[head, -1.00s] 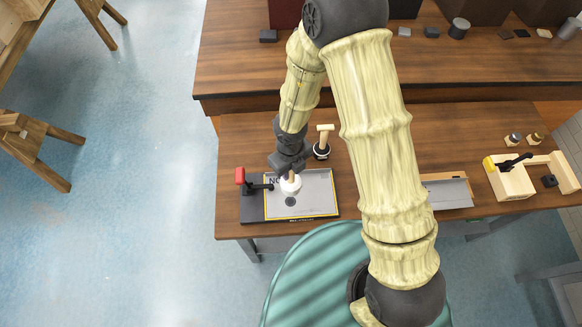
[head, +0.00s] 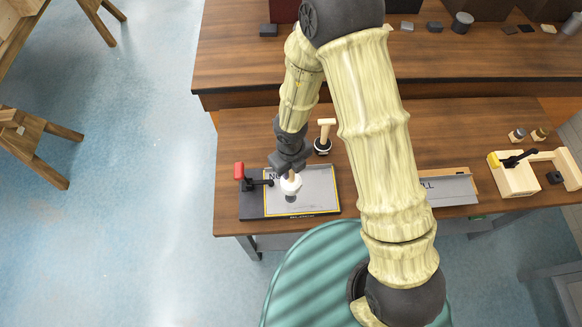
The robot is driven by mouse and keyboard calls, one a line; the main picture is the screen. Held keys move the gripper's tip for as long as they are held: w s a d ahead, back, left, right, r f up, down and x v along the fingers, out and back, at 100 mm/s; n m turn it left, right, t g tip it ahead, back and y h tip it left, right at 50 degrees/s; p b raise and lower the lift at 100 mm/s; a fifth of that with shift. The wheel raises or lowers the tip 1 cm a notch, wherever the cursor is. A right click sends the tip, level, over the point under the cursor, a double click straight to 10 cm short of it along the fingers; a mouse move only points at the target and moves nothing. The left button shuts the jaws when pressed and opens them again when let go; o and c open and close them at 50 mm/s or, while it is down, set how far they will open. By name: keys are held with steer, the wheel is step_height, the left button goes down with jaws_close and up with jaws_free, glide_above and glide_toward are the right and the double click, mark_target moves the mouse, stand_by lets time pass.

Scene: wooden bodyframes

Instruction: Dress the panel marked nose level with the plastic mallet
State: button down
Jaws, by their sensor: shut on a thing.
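The grey panel marked "NO..." (head: 318,192) lies flat on a black base at the left end of the front bench; part of its lettering is hidden by my gripper. A red-handled clamp (head: 240,172) stands at its left edge. My gripper (head: 291,172) is above the panel, shut on a mallet with a pale handle and white head (head: 291,186). The white head is over the panel's left half, with a dark spot just below it in the picture; I cannot tell whether it touches.
A second mallet with a pale handle and dark head (head: 323,145) stands behind the panel. Another grey panel (head: 450,190) lies right of my arm. A wooden fixture with a black lever (head: 515,175) and two small jars (head: 517,135) are at the right.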

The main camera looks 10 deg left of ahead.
mark_target(291, 183)
step_height(291, 183, down, 9)
steer(key=b, duration=0.7)
step_height(291, 183, up, 9)
steer(key=p, duration=0.8)
steer(key=shift+f, duration=0.1)
steer(key=shift+s+d, duration=0.1)
steer(key=s+d+r+b, duration=0.2)
steer(key=s+d+b, duration=0.2)
steer(key=s, duration=0.3)
steer(key=shift+s+d+b, duration=0.25)
steer(key=shift+b, duration=0.2)
